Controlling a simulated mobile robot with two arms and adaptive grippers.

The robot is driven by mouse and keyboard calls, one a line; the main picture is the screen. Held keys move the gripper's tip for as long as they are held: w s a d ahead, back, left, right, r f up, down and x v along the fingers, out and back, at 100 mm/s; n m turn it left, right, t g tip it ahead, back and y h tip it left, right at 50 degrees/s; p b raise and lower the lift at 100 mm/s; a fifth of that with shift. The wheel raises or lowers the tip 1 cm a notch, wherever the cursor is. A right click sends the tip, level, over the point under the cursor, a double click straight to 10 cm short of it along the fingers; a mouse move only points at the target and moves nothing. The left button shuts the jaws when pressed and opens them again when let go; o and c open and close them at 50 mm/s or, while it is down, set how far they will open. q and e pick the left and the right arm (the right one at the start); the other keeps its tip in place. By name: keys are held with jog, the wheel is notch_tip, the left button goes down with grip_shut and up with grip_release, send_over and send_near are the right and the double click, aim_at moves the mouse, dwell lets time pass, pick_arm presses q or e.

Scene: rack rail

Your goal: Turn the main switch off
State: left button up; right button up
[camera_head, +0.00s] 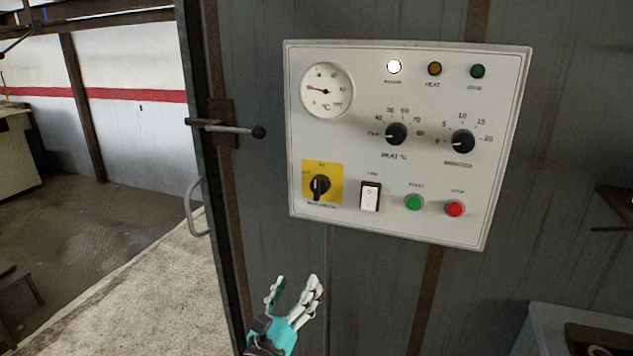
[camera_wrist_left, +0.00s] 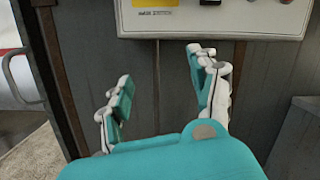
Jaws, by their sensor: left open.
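The main switch (camera_head: 319,186) is a black rotary knob on a yellow square plate at the lower left of a pale control panel (camera_head: 370,141). Its white mark seems to point down, or nearly so; the small labels are hard to read. My left gripper (camera_head: 296,284) is open and empty, below the panel and the switch, apart from both. In the left wrist view the open fingers (camera_wrist_left: 163,80) point up toward the panel's lower edge (camera_wrist_left: 215,35). There only the bottom of the yellow plate (camera_wrist_left: 155,3) shows, and the knob is out of frame. My right gripper is not in view.
The panel also carries a dial gauge (camera_head: 327,90), a lit white lamp (camera_head: 394,67), two black knobs, a rocker switch (camera_head: 370,196), a green button (camera_head: 414,202) and a red button (camera_head: 454,208). A door handle lever (camera_head: 235,130) juts out to the left.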

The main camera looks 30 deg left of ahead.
aim_at(316, 191)
pick_arm(q)
notch_tip(316, 191, up, 9)
jog(key=s+m+t, duration=0.2)
jog(key=m, duration=0.1)
jog(key=shift+y, duration=0.4)
jog(key=p+x, duration=0.6)
jog(key=x, duration=1)
jog(key=shift+a+p, duration=0.1)
jog(key=shift+p, duration=0.3)
jog(key=shift+w+a+r, duration=0.1)
jog(key=shift+w, duration=0.3)
jog(key=c, duration=1.1)
